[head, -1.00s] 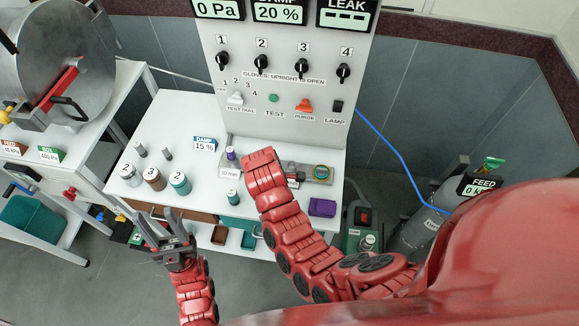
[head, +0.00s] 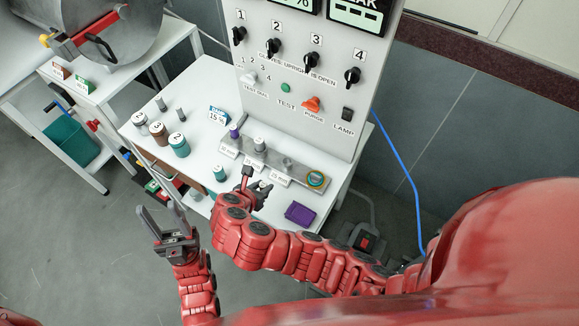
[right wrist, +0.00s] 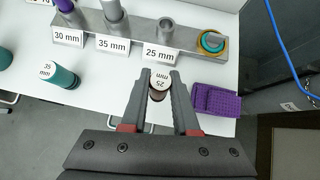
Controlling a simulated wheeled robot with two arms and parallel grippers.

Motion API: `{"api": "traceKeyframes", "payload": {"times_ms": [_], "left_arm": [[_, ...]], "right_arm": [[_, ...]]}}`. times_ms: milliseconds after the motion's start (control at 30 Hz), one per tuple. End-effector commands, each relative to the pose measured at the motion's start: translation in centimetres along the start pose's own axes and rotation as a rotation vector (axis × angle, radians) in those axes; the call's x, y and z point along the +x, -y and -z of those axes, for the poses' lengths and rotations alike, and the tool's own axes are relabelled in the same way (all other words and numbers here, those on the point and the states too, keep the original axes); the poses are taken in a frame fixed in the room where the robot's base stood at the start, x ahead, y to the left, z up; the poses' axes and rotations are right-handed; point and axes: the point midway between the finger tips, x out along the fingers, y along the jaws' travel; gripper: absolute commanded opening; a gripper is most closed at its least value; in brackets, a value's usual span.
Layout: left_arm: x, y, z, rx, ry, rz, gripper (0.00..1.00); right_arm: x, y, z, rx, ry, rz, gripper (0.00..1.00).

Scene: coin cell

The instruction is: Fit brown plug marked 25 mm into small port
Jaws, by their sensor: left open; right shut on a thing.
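The brown plug marked 25 mm (right wrist: 158,85) is between the fingers of my right gripper (right wrist: 159,75), which is shut on it. Its pale marked top faces the wrist camera; its lower part is mostly hidden. The small port (right wrist: 165,30) is a short grey socket behind the 25 mm label (right wrist: 163,52) on the metal bar, beyond the fingertips and apart from the plug. My left gripper (head: 163,208) is open and empty, left of the table's front.
The bar (head: 303,173) also carries a purple plug (head: 235,131), a grey cylinder (head: 260,145) at 35 mm and a teal-and-yellow ring (head: 316,179). A purple block (head: 300,213) lies right of my right gripper. A teal 35 mm plug (head: 219,173) stands left. The panel rises behind.

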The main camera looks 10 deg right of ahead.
Motion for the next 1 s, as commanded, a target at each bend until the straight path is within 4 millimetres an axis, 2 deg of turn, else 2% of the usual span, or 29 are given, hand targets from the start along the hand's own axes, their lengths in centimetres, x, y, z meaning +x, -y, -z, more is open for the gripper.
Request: {"api": "traceKeyframes", "payload": {"times_ms": [200, 333, 400, 467, 600, 733, 867, 1000], "left_arm": [[-0.2, 0.0, 0.0, 0.000, 0.000, 0.000, 0.50], [-0.2, 0.0, 0.0, 0.000, 0.000, 0.000, 0.50], [-0.1, 0.0, 0.0, 0.000, 0.000, 0.000, 0.50], [0.9, 0.1, 0.1, 0.000, 0.000, 0.000, 0.50], [2.3, 0.1, 0.4, 0.000, 0.000, 0.000, 0.50], [2.8, 0.1, 0.5, 0.000, 0.000, 0.000, 0.50], [2.9, 0.1, 0.5, 0.000, 0.000, 0.000, 0.50], [2.9, 0.1, 0.5, 0.000, 0.000, 0.000, 0.50]], "right_arm": [[-0.5, -0.5, 0.0, -0.032, 0.019, -0.033, 0.00], [0.3, -0.4, -0.7, -0.034, 0.021, -0.035, 0.00], [1.5, -0.1, -1.6, -0.031, 0.020, -0.030, 0.00], [2.3, -0.1, -3.1, -0.032, 0.019, -0.032, 0.00], [5.7, 0.4, -5.7, -0.030, 0.019, -0.030, 0.00], [8.7, 0.8, -7.6, -0.031, 0.017, -0.028, 0.00], [10.6, 0.9, -9.0, -0.032, 0.018, -0.032, 0.00], [11.3, 0.8, -9.6, -0.034, 0.019, -0.037, 0.00]]}}
